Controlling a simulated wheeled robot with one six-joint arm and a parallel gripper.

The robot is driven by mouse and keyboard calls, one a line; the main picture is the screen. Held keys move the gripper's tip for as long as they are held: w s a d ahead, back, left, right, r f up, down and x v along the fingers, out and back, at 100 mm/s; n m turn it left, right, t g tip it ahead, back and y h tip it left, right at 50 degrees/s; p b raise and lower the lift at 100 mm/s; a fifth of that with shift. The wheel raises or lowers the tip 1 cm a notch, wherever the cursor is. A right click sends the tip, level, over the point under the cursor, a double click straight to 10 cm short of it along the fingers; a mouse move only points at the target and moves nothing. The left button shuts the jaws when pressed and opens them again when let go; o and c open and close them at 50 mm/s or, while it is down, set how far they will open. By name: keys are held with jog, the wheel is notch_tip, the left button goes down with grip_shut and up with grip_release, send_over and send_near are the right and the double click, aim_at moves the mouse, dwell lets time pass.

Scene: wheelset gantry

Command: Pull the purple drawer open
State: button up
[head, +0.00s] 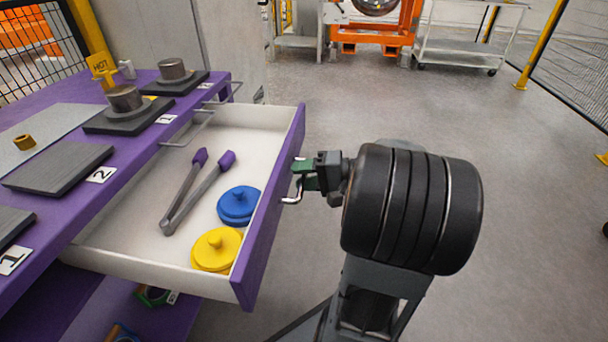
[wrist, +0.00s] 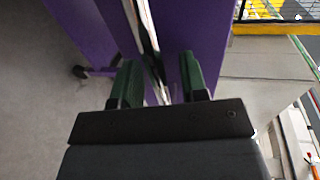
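The purple drawer (head: 268,225) stands well out of the purple workbench (head: 215,88) in the head view, its white inside showing. Its silver handle (head: 291,200) is on the outer face. My gripper (head: 303,174) is at this handle, close to the drawer front. In the wrist view, the green-padded fingers of my gripper (wrist: 160,80) are apart, one on each side of the silver handle bar (wrist: 149,45). A gap shows between the bar and the right finger, so it does not look clamped.
In the drawer lie tongs (head: 190,195), a blue lid (head: 239,205) and a yellow lid (head: 216,249). Dark plates with metal weights (head: 124,98) stand on the bench top. A cart (head: 465,50) stands far back.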

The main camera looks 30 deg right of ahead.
jog(key=p+v, duration=0.4)
jog(key=v, duration=0.9)
jog(key=shift+s+d, duration=0.25)
jog(key=shift+d, duration=0.05)
